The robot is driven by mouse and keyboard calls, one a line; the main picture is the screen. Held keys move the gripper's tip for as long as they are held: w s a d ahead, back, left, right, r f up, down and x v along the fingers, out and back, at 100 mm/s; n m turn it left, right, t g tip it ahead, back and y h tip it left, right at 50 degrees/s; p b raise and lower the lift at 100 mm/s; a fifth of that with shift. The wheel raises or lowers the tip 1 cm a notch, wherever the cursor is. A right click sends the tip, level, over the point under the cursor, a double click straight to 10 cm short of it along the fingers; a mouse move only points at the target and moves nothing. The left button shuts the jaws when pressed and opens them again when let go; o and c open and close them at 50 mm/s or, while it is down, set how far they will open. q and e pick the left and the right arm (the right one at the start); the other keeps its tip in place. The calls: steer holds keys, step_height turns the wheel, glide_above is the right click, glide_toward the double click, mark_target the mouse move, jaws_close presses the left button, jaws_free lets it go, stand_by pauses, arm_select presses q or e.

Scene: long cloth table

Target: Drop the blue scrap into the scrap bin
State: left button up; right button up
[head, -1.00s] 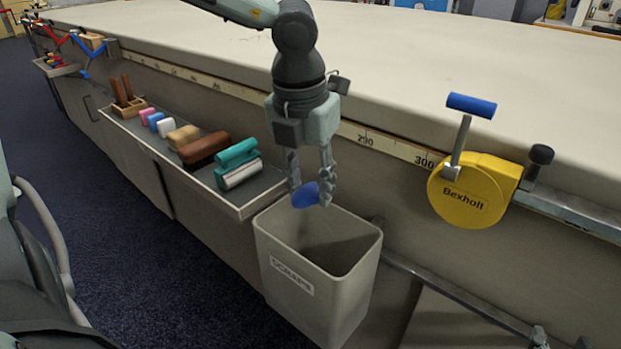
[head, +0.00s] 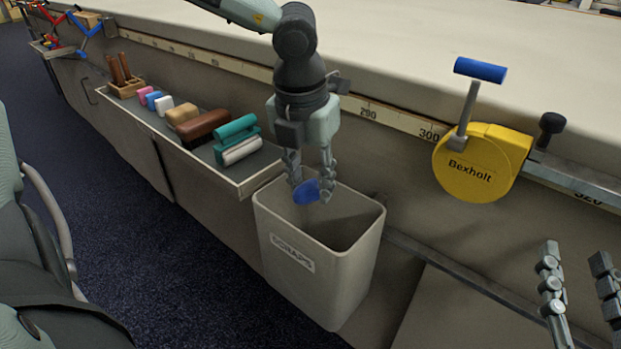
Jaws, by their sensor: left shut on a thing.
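The blue scrap (head: 306,192) is a small blue piece between the fingertips of my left gripper (head: 311,190). My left gripper points down and is shut on it, over the open mouth of the scrap bin. The scrap bin (head: 318,284) is a grey, open-topped box with a "SCRAPS" label, at the table's front side. The scrap hangs at about the bin's rim, toward its back left; its exact height is hard to tell. My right gripper (head: 580,283) shows at the lower right, its two fingers apart with nothing between them.
A side tray (head: 247,186) left of the bin holds brushes, blocks and a wooden holder. A yellow Bexholt tape (head: 482,165) with a blue-handled crank sits on the table edge at right. The cloth table (head: 420,60) top is clear.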

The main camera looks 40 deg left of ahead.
mark_target(305, 193)
arm_select(q)
steer(key=o, duration=0.9)
steer(key=r, duration=0.4)
steer(key=s+r, duration=0.1)
steer(key=r, duration=0.7)
steer(key=shift+s+d, duration=0.1)
steer(key=shift+s, duration=0.25)
steer(key=shift+f, duration=0.1)
